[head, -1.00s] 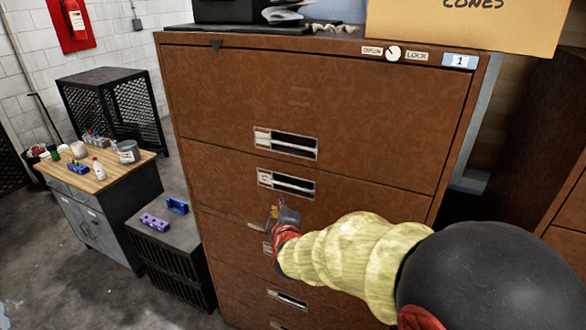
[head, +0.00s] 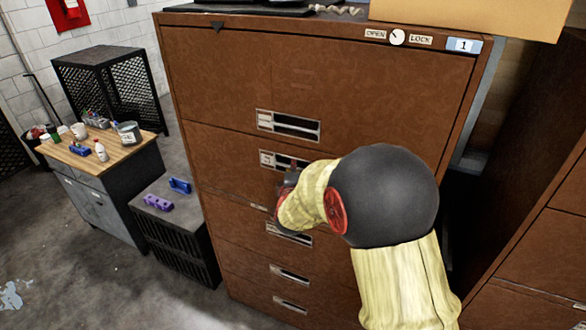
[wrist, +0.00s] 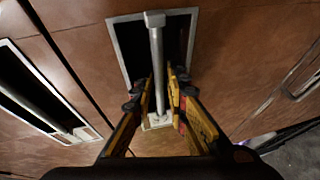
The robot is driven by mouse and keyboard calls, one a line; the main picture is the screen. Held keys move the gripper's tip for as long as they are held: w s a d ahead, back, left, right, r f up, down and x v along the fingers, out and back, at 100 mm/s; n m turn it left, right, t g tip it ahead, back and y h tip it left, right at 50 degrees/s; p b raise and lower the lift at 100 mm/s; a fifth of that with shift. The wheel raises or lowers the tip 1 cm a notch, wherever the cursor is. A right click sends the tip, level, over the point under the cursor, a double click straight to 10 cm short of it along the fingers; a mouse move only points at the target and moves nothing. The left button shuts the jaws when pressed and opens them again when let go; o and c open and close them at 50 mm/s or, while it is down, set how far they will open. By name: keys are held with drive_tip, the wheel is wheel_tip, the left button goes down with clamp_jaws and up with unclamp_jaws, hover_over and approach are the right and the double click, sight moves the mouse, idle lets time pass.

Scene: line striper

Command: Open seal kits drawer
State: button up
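A brown metal cabinet (head: 330,75) fills the middle of the head view, with several drawers, all appearing shut. The second drawer's handle (head: 270,158) is partly hidden behind my gripper (head: 290,176). In the wrist view, this handle is a grey bar (wrist: 156,60) in a recessed frame. My gripper (wrist: 160,88) is open, with one finger on each side of the bar near its labelled end. Narrow gaps seem to separate the fingers from the bar. The drawer labels are too small to read. The lock knob (head: 397,37) sits between OPEN and LOCK plates.
The top drawer's handle (head: 289,124) is above my gripper and the third drawer's handle (head: 290,236) below. A workbench (head: 100,165) and a black crate (head: 172,225) stand left. Another brown cabinet (head: 545,215) is close on the right. Floor is clear at lower left.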

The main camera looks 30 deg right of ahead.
clamp_jaws()
idle(0.8)
